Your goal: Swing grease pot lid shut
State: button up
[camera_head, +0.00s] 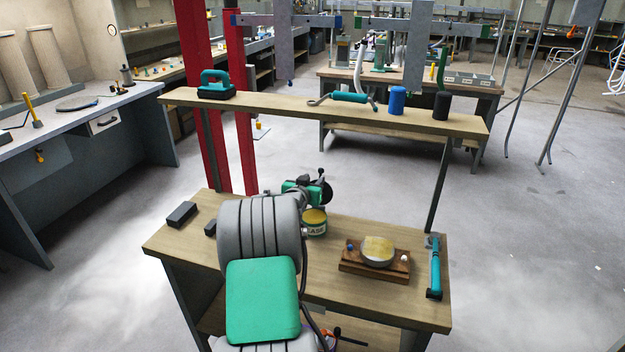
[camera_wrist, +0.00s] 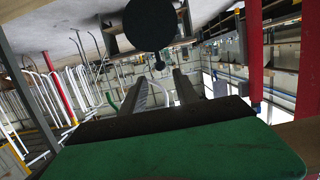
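The grease pot (camera_head: 314,227) stands on the workbench, with a green and white label and a yellow top showing. A dark round disc (camera_head: 327,194), which looks like its raised lid, stands on edge above the pot. A dark disc (camera_wrist: 150,22), probably the same lid, shows at the top of the wrist view. My gripper (camera_wrist: 160,78) is open, its two fingers apart with nothing between them. In the head view my gripper is just behind my grey arm, beside the disc; its fingertips are hard to make out there. I cannot tell whether it touches the lid.
A wooden board (camera_head: 348,268) holding a round tin (camera_head: 377,258) lies right of the pot. A teal-handled tool (camera_head: 435,270) lies at the bench's right end, and a dark block (camera_head: 181,214) at its left. A raised shelf (camera_head: 290,108) with tools crosses behind.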

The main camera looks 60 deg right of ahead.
aim_at(320, 172)
jog(key=x, duration=0.8)
jog(key=shift+r, duration=0.1)
jog(key=shift+c, duration=0.3)
grip_shut()
jog(key=shift+a, duration=0.2)
